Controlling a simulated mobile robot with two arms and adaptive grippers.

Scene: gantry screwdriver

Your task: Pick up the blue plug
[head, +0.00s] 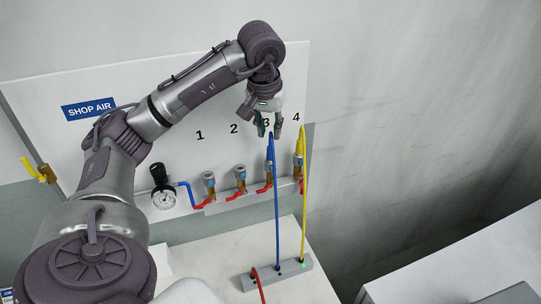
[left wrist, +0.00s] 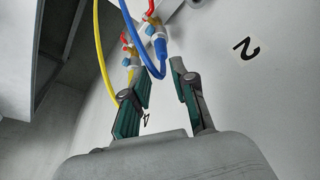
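The blue plug (left wrist: 160,48) is in the left wrist view, seated at a brass and silver fitting with a red lever on the wall panel. A blue hose (head: 277,215) loops from it down to a grey block on the bench. My left gripper (head: 269,130) is in front of the panel near number 3, above the fitting and by the top of the blue hose. In the head view the plug is hard to make out. My right gripper is not in view.
A yellow hose (head: 304,200) runs close to the right of the blue one, from outlet 4 to the grey block (head: 290,271). Outlets 1 (head: 209,182) and 2 (head: 240,176) have no hose. A pressure gauge (head: 164,199) is at left. A red hose (head: 259,285) leaves the block.

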